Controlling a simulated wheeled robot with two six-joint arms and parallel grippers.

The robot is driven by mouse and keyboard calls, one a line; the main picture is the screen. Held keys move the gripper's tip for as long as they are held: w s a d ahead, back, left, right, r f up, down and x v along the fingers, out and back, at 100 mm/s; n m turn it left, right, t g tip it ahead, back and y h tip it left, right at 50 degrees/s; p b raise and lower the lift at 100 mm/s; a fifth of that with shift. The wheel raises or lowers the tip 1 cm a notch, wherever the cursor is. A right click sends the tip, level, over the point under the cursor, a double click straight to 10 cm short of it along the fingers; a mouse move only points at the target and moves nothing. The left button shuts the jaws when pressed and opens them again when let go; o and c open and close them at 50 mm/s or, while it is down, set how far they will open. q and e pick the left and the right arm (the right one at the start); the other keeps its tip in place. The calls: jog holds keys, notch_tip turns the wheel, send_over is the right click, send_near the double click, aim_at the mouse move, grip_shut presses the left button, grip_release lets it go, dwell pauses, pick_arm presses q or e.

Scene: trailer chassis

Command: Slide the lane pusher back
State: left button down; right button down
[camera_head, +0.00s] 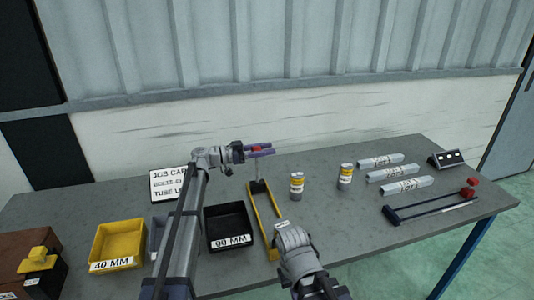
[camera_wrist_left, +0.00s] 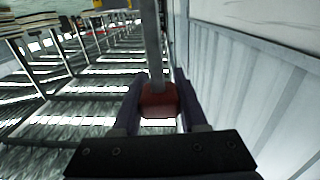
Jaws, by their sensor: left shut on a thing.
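The lane pusher is a black block (camera_head: 258,187) with a thin upright rod and a red knob (camera_head: 256,148) on top. The block sits at the far end of the yellow-railed lane (camera_head: 270,222) on the table. My left gripper (camera_head: 262,150) is above that far end, its purple fingers shut on the red knob. In the left wrist view the red knob (camera_wrist_left: 158,100) is between the two fingers, with the grey rod (camera_wrist_left: 153,45) running from it. A grey part of my right arm is near the lane's near end; its fingers do not show.
A black "90 MM" bin (camera_head: 228,218) is left of the lane, a yellow "40 MM" bin (camera_head: 120,240) farther left. Two yellow-banded cans (camera_head: 297,186) (camera_head: 345,176) stand to the right.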

aim_at(252, 150)
pick_arm(q)
jog(key=shift+w+a+r, duration=0.1)
jog(key=shift+w+a, duration=0.05)
jog(key=shift+w, duration=0.1)
jog(key=c, duration=0.7)
grip_release()
jog(key=shift+o, duration=1.3)
jog(key=v, duration=0.7)
jog(key=shift+s+a, duration=0.1)
jog(key=shift+a, duration=0.25)
